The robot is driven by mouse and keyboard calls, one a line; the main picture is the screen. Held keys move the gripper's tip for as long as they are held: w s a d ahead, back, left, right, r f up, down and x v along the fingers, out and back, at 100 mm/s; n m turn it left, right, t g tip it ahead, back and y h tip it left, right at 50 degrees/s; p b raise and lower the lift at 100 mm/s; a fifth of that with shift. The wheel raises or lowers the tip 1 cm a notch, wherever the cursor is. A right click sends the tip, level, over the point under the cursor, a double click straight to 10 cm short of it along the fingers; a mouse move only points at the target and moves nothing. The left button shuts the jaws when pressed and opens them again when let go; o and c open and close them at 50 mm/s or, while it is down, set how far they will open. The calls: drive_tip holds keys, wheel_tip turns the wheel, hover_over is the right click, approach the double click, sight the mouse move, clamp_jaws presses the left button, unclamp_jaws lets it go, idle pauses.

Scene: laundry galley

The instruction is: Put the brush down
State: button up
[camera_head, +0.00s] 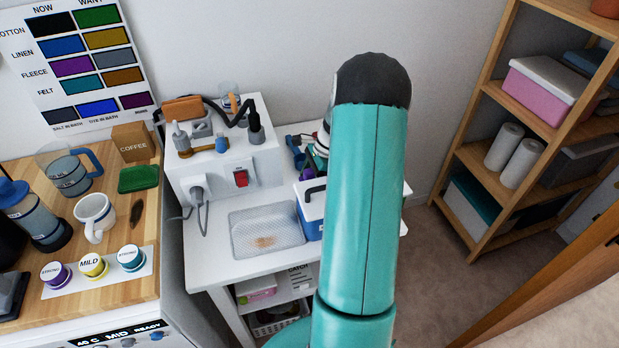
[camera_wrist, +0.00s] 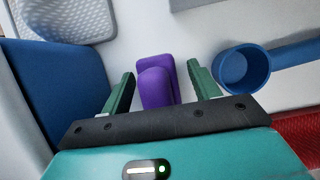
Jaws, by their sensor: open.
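My gripper (camera_wrist: 161,66) is open, with its two green fingers apart. A smooth purple object (camera_wrist: 157,88) lies between the fingers in the wrist view, with a gap showing on each side near the tips. It may be the brush, but no bristles show. It appears to rest on the white worktop (camera_wrist: 200,25). In the head view a small purple part (camera_head: 307,174) shows just left of my teal arm, which hides most of the gripper and the area behind it.
A blue scoop or cup (camera_wrist: 243,70) with a handle lies right of the fingers. A blue-and-white box (camera_head: 312,212) stands close on the left in the wrist view. A perforated tray (camera_head: 243,232) with a brown stain and a white machine (camera_head: 222,167) occupy the worktop's left.

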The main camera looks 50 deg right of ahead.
drive_tip(key=v, duration=1.2)
drive_tip(key=w+a+r+n+h, duration=0.1)
drive_tip(key=w+a+r+n, duration=0.1)
drive_tip(key=a+r+n, duration=0.55)
drive_tip(key=s+a+r+n+t+h, duration=0.1)
drive_tip(key=s+a+r+n, duration=0.3)
drive_tip(key=a, duration=0.8)
drive_tip(key=s+a+r+n+h, duration=0.25)
drive_tip(key=a+r+n, duration=0.25)
drive_tip(key=a, duration=0.7)
drive_tip(key=s+a+n+t, duration=0.2)
drive_tip(key=s+a+n, duration=0.5)
drive_tip(key=s+a, duration=0.1)
drive_tip(key=shift+d+f+y, duration=0.15)
drive_tip(key=shift+y, duration=0.1)
